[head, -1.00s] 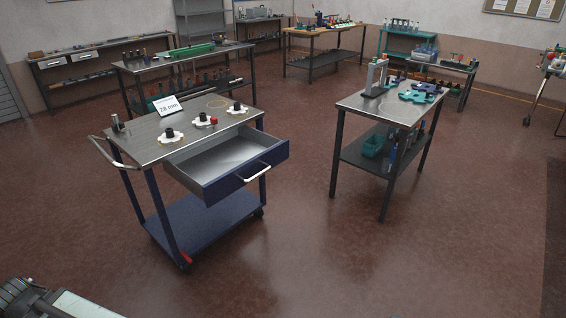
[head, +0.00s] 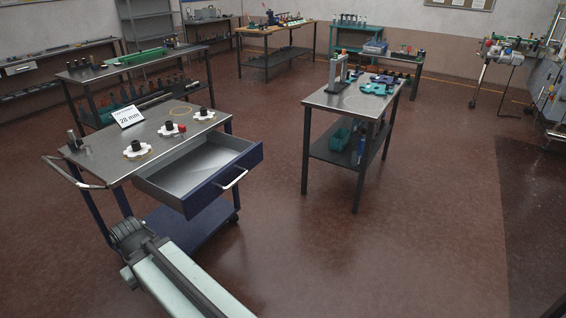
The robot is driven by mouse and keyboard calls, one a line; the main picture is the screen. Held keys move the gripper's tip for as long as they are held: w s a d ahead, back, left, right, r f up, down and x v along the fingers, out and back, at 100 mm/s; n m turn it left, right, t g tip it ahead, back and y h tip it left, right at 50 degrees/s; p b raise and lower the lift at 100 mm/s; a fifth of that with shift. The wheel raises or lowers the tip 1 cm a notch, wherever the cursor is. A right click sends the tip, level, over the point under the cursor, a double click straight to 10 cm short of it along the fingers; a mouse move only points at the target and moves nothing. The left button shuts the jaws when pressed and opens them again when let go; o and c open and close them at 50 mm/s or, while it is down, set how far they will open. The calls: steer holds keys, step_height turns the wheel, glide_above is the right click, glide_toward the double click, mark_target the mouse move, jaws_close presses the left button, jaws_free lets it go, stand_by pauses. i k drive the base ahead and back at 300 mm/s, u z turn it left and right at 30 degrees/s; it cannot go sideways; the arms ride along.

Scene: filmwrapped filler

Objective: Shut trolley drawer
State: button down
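The trolley (head: 88,152) stands left of centre, with a metal top, blue legs and a blue lower shelf. Its drawer (head: 224,183) is pulled out to the front right and looks empty inside. A pale bar handle (head: 235,179) is on the drawer's blue front. My arm reaches up from the bottom edge, in front of the trolley's lower shelf. Its far end lies below and left of the drawer, apart from the handle as far as I can tell. The gripper's fingers cannot be made out.
On the trolley top are white flanged parts (head: 137,150), a red cap and a "28 mm" sign (head: 127,117). A second metal table (head: 325,101) stands to the right. Other benches (head: 82,76) line the back. The floor (head: 400,240) at front right is clear.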

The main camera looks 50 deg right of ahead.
mark_target(187, 182)
steer(key=z, duration=0.35)
steer(key=i, duration=1)
steer(key=u, duration=0.05)
